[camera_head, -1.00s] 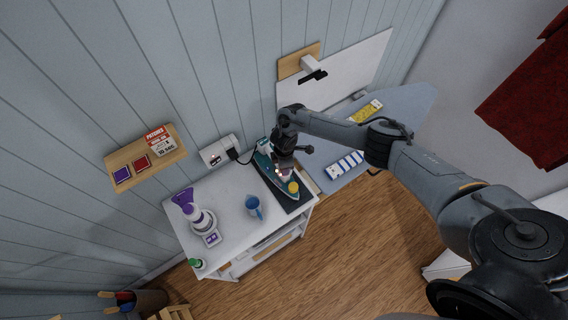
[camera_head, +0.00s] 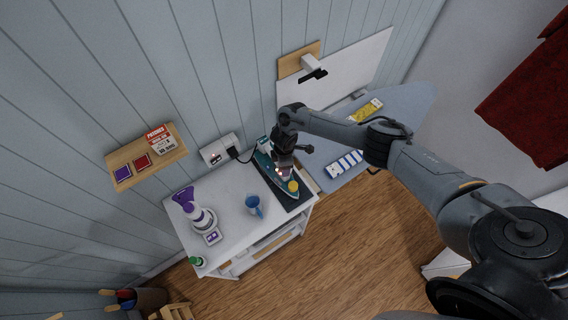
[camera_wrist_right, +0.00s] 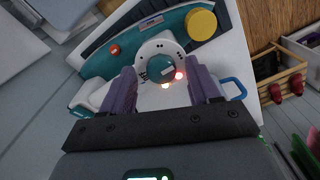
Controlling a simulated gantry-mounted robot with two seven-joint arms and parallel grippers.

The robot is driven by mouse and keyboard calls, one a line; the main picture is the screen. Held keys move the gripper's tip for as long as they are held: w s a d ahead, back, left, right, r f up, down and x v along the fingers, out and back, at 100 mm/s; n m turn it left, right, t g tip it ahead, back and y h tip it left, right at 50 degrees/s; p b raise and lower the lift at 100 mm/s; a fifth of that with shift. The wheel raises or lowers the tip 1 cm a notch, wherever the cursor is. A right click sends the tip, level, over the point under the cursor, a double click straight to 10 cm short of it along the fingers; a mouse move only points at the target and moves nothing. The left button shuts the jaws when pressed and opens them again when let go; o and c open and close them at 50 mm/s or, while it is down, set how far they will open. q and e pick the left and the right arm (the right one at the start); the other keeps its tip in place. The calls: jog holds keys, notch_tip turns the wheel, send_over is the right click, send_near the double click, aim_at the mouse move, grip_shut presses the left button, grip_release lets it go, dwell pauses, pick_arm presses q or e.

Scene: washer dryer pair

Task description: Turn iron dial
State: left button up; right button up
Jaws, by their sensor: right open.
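The teal and white iron (camera_head: 266,165) lies on a dark mat (camera_head: 297,203) on the white table. My right gripper (camera_head: 282,172) is over it and hides part of it. In the right wrist view the iron (camera_wrist_right: 93,66) shows a yellow round knob (camera_wrist_right: 201,24), a small orange button (camera_wrist_right: 114,50) and a grey-white ring-shaped part (camera_wrist_right: 160,47). I cannot tell for sure which is the dial. My right gripper (camera_wrist_right: 162,82) is open, with its purple fingers on either side below the ring; contact is unclear. A red and a yellowish light show between them. My left gripper is not in view.
A blue jug (camera_head: 254,206) and a purple-white appliance (camera_head: 197,213) stand on the table (camera_head: 225,193) left of the iron. A wall socket with a plug (camera_head: 219,151) is behind. The ironing board (camera_head: 403,104) is to the right. A wooden shelf (camera_head: 139,151) hangs at left.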

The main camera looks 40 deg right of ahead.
notch_tip(320, 180, up, 11)
dwell(0.7)
jog(key=shift+s+f, duration=0.1)
jog(key=shift+f, duration=0.1)
